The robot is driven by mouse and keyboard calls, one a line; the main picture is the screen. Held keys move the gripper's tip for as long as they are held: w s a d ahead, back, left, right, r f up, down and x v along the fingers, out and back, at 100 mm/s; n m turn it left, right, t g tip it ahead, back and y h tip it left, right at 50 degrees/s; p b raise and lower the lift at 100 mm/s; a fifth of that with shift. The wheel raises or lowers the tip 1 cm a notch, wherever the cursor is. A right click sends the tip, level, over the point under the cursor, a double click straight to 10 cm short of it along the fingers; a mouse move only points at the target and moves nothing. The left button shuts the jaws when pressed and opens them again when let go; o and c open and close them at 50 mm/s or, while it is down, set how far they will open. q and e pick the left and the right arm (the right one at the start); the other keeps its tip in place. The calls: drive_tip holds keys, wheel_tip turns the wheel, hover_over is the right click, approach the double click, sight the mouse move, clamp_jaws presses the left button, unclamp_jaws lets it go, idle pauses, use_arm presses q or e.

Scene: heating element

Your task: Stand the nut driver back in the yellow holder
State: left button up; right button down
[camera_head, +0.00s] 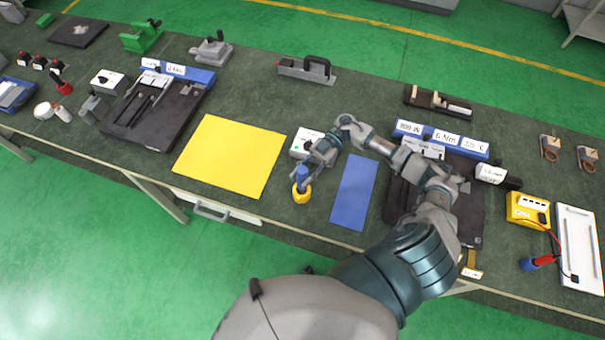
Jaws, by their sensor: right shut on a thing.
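The yellow holder (301,194) stands on the green bench top, between the yellow mat and the blue mat. The nut driver (302,174) shows a blue handle and is upright, directly above the holder. Its lower end appears to be in the holder's opening, but I cannot tell how deep. My right gripper (306,169) is shut on the nut driver at its handle; the fingers partly hide it. My left gripper is not in view.
A yellow mat (230,156) lies left of the holder and a blue mat (354,192) right of it. A white box (300,146) stands just behind my gripper. Black fixtures stand at left (140,133) and right (470,215). The bench's front edge is close.

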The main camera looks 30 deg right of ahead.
sight(302, 169)
drive_tip(key=shift+f+b, duration=0.5)
drive_tip(key=shift+f, duration=0.3)
drive_tip(key=c, duration=0.7)
unclamp_jaws()
wheel_tip(302, 169, up, 10)
drive_tip(key=shift+f, duration=0.1)
